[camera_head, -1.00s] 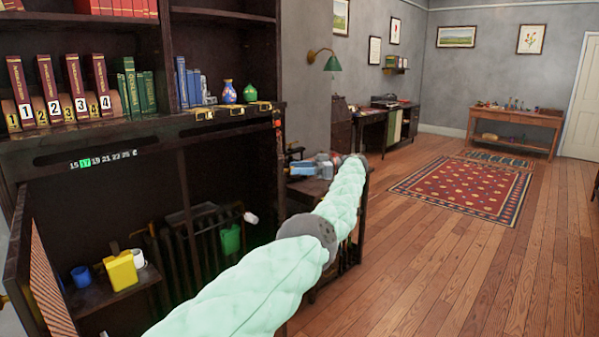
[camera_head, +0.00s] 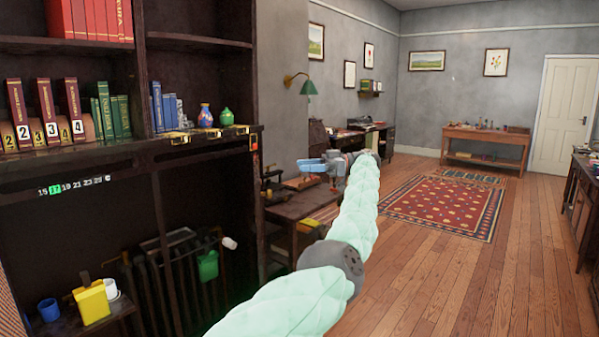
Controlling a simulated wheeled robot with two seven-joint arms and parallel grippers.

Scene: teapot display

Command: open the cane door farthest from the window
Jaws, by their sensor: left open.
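A narrow strip of a cane door (camera_head: 8,312) shows at the bottom left edge, beside the dark cabinet's open lower bay. I cannot see another cane door clearly, and no window is in view. My left arm, in a pale green sleeve, reaches up from the bottom middle and covers part of the scene. My left gripper (camera_head: 323,165) is at its far end, small in the picture, open, with nothing seen between its fingers. It is right of the cabinet, over or in front of a small brown table. My right gripper is not in view.
The lower bay holds a dark radiator (camera_head: 170,285), a green can (camera_head: 208,265), a yellow box (camera_head: 92,302) and a blue cup (camera_head: 48,310). Vases (camera_head: 205,116) stand on the shelf above. The brown table (camera_head: 300,207) stands right of the cabinet. Wooden floor (camera_head: 450,285) is clear at right.

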